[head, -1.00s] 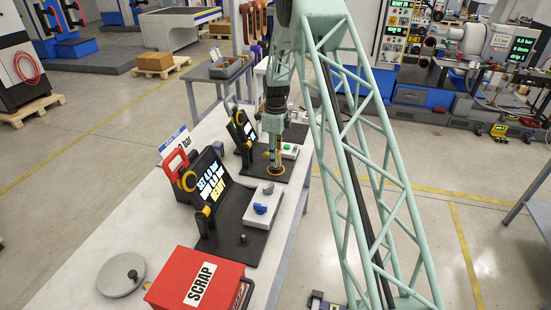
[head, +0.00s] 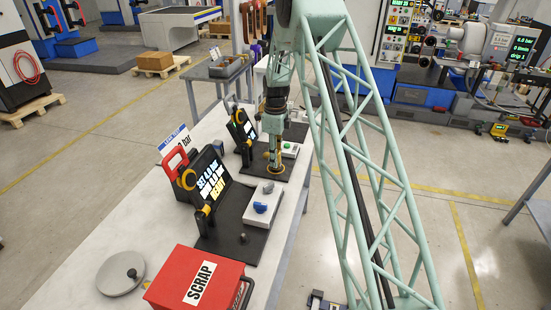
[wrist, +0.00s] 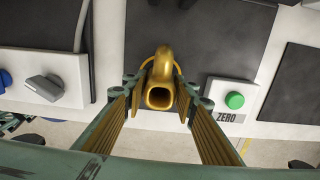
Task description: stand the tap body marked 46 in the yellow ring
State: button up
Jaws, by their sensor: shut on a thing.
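My gripper (head: 274,158) is low over the far dark plate, at the yellow ring (head: 275,170). In the wrist view my gripper (wrist: 160,92) is shut on a brass tap body (wrist: 160,96), with a finger on each side. The open square end of the tap body faces the camera. Parts of the yellow ring (wrist: 178,69) show on both sides of it. The tap body appears to be within the ring, but its foot is hidden, so I cannot tell whether it touches the plate. No number 46 is readable.
A ZERO box with a green button (wrist: 235,100) stands close to the right of my gripper in the wrist view. A nearer station (head: 238,230) has a screen and a grey box with a blue knob (head: 261,208). A red SCRAP bin (head: 197,280) is at the front.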

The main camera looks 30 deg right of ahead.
jog(key=shift+f, duration=0.25)
dwell(0.7)
jog(key=o, duration=1.3)
jog(key=shift+c, duration=0.2)
jog(key=o, duration=0.5)
jog(key=shift+r, duration=0.1)
jog(key=shift+r+p, duration=0.95)
jog(key=shift+r, duration=2.45)
